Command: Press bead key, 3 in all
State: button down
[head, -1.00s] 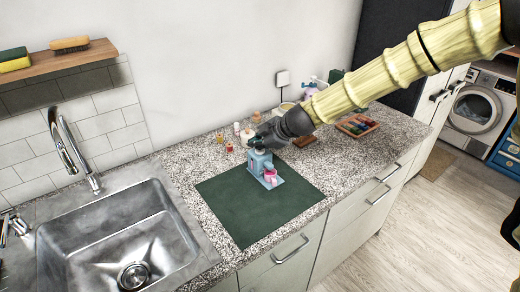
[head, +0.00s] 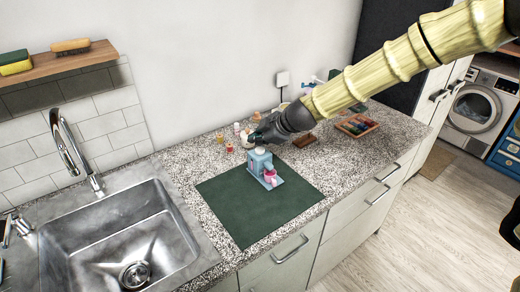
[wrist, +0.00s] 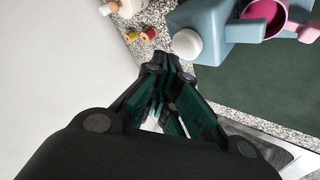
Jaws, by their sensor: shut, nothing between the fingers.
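A light blue dispenser (head: 261,163) stands on the dark green mat (head: 235,205), with a pink cup (head: 270,177) at its front. A round white key (wrist: 187,45) sits on the dispenser, which also shows in the wrist view (wrist: 210,20), as does the pink cup (wrist: 266,14). My gripper (head: 257,139) is shut and empty, just above and behind the dispenser's top. In the wrist view its closed fingertips (wrist: 165,62) are close beside the white key; I cannot tell whether they touch it.
Small spools and jars (head: 230,148) stand behind the mat near the wall. A tray of coloured items (head: 357,126) and a brown block (head: 305,140) lie to the right. A sink (head: 115,235) is at the left. The mat's front and left are clear.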

aim_at(258, 151)
jog(key=shift+r+p, duration=1.2)
jog(key=shift+r, duration=1.2)
jog(key=shift+d, duration=0.1)
